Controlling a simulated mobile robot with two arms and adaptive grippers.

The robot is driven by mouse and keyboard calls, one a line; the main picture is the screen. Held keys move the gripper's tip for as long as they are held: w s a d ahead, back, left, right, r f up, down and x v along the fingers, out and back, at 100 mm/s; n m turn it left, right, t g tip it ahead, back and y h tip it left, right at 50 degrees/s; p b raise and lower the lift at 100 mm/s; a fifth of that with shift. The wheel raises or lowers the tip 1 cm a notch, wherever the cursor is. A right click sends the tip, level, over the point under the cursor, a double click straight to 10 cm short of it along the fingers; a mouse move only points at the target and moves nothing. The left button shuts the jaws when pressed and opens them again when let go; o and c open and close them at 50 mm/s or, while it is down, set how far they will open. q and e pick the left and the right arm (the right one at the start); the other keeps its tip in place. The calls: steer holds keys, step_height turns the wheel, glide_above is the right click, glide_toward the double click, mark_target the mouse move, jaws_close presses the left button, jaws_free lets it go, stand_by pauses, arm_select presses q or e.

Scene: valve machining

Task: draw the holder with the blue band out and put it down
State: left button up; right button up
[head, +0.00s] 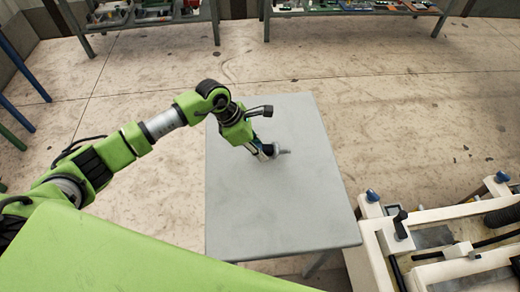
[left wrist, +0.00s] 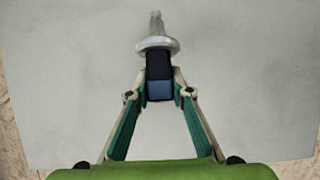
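The holder with the blue band (left wrist: 157,45) has a grey metal tip and a wide round flange; behind the flange are a dark section and the blue band (left wrist: 159,90). In the head view the holder (head: 284,152) shows small, over the grey table (head: 260,205). My left gripper (head: 265,150) is over the middle of this table. In the left wrist view my left gripper (left wrist: 159,76) has its fingertips close against both sides of the holder, shut on it. The tip points away from the gripper. I cannot tell whether the holder touches the tabletop. My right gripper is out of view.
The rest of the tabletop is bare. A cream-coloured machine frame (head: 385,255) with blue knobs stands at the table's right. Benches with parts (head: 350,8) stand at the back. Open floor lies between.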

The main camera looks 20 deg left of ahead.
arm_select(q)
steer(key=shift+f, duration=0.2)
steer(key=shift+a+h+b, duration=0.1)
steer(key=shift+h+b, duration=0.2)
steer(key=shift+b, duration=0.35)
steer(key=shift+s+a+f+t+h+b, duration=0.1)
steer(key=shift+f+t+h+b, duration=0.2)
steer(key=shift+b, duration=0.55)
steer(key=shift+a+t+h+b, duration=0.1)
steer(key=shift+h+b, duration=0.3)
steer(key=shift+b, duration=0.45)
steer(key=shift+o, duration=0.7)
steer(key=o, duration=0.5)
